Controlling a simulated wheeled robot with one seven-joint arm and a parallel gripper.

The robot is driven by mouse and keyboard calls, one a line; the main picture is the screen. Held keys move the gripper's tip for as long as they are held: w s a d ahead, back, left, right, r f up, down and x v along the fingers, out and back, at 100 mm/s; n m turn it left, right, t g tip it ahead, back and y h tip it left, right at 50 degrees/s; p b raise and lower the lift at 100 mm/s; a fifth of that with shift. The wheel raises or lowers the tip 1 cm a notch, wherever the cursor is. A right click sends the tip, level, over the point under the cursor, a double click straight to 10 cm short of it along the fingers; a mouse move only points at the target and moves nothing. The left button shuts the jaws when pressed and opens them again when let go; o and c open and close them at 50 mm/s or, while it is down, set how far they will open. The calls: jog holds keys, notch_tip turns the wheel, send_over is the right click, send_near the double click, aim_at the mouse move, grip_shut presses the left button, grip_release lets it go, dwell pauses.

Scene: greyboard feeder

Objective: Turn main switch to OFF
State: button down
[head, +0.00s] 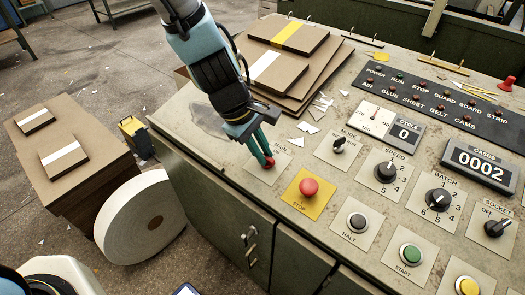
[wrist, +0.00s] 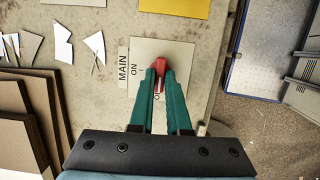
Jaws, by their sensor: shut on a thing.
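The main switch (head: 269,163) is a red knob on a pale square plate at the left end of the control panel. In the wrist view the red knob (wrist: 160,66) shows between the two green fingertips. My gripper (head: 264,153) reaches down to it from above and is shut on it. The words MAIN and ON show on the plate (wrist: 177,47) in the wrist view. A second label by the fingers is mostly hidden, with only its first letter clear.
A red stop button (head: 309,187) on a yellow plate sits just right of the switch. The mode knob (head: 339,144) is beyond it. Stacked brown boards (head: 285,75) and white paper scraps (head: 308,127) lie behind my gripper. The panel's front edge is close by.

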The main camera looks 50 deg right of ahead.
jog(key=c, duration=0.9)
grip_release()
jog(key=shift+r, duration=0.1)
jog(key=v, duration=1)
jog(key=shift+w+a+r, duration=0.1)
jog(key=shift+w+r, duration=0.05)
jog(key=shift+r, duration=0.15)
jog(key=w+a+t, duration=0.3)
jog(key=w+a, duration=1.2)
jog(key=w, duration=0.3)
jog(key=w+a+y, duration=0.1)
jog(key=a, duration=0.7)
jog(key=w+a+t, duration=0.1)
jog(key=w+a, duration=0.1)
jog(key=a, duration=0.5)
jog(key=w+a+r+m+y, duration=0.1)
jog(key=w+a, duration=0.1)
jog(key=a, duration=0.6)
jog(key=shift+w+a+r+y, duration=0.1)
jog(key=shift+w+a+y, duration=0.05)
jog(key=shift+a+y, duration=0.15)
